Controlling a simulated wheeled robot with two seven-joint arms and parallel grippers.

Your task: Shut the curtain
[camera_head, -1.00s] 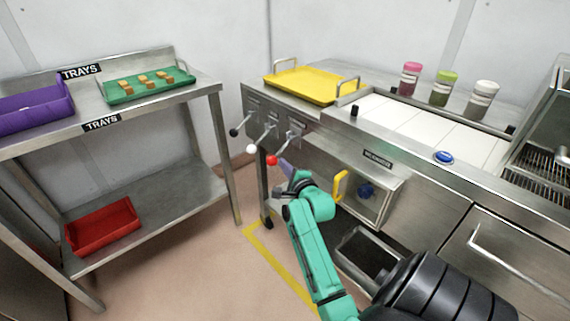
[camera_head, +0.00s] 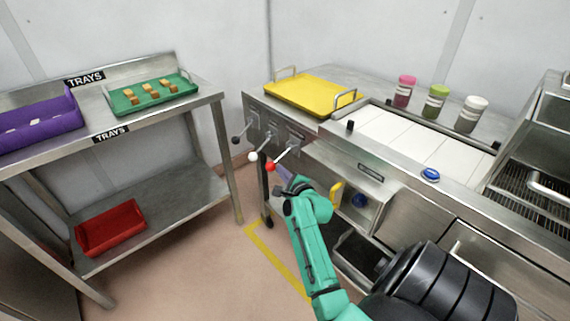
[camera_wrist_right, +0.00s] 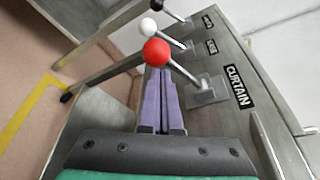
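The lever labelled CURTAIN has a red ball knob (camera_head: 271,167) on a metal rod, on the left front of the steel machine. The knob (camera_wrist_right: 156,52) and the CURTAIN label (camera_wrist_right: 238,86) show clearly in the right wrist view. The rod points outward and down in the head view. My right gripper (camera_head: 282,171) is beside the red knob; its purple fingers (camera_wrist_right: 161,80) lie together, their tips just under or behind the knob. I cannot tell whether they touch it. No curtain can be made out. My left gripper is not in view.
A white-knobbed lever (camera_head: 253,157) and a black-knobbed lever (camera_head: 236,140) stand close by on the left. A yellow tray (camera_head: 310,92) sits on the machine above. A steel shelf (camera_head: 160,185) with trays stands at left. Floor between is open.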

